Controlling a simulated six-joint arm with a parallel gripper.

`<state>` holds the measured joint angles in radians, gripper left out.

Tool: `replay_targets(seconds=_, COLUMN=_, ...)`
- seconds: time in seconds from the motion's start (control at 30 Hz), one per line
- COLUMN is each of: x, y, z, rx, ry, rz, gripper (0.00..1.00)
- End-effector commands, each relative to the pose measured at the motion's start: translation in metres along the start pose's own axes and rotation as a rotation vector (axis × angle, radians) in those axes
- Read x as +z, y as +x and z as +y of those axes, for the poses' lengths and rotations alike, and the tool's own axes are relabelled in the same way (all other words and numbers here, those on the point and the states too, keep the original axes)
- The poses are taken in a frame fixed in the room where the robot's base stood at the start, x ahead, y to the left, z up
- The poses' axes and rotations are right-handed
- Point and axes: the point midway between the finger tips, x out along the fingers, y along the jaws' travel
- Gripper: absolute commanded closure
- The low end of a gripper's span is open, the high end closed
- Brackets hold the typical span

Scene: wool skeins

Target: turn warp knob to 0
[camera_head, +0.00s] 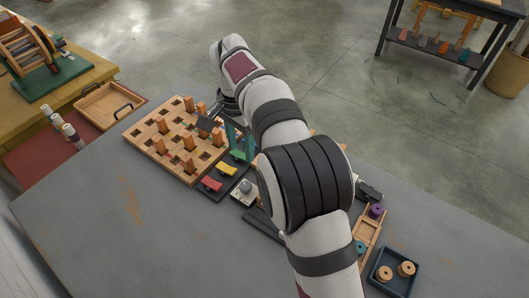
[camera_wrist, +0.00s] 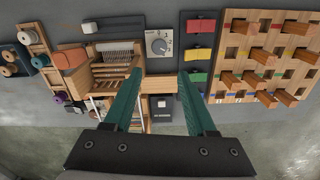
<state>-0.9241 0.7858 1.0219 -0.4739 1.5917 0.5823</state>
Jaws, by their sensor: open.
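The warp knob (camera_wrist: 158,46) is a round grey dial on a pale plate with printed numerals, at the upper middle of the wrist view. It also shows in the head view (camera_head: 246,186), just left of my arm. Its numerals and pointer are too small to read surely. My gripper (camera_wrist: 160,77) has two green fingers spread wide, with nothing between them. In the wrist view the knob lies beyond the gap between the fingertips, apart from them. In the head view my gripper (camera_head: 238,139) is over the board's edge, beyond the knob.
Red (camera_wrist: 200,26), yellow (camera_wrist: 198,53) and green (camera_wrist: 197,76) levers stand beside the knob. A wooden peg board (camera_wrist: 225,82) is beyond them. A small wooden loom (camera_wrist: 112,58) is on the knob's other side. A blue tray (camera_head: 375,281) holds wooden spools. The near grey table is clear.

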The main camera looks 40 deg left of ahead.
Motion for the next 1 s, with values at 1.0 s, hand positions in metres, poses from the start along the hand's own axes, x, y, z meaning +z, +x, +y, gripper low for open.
replay_targets(seconds=1.0, x=-0.001, y=0.150, z=0.002, rx=-0.001, ry=0.001, rz=-0.002, gripper=0.43)
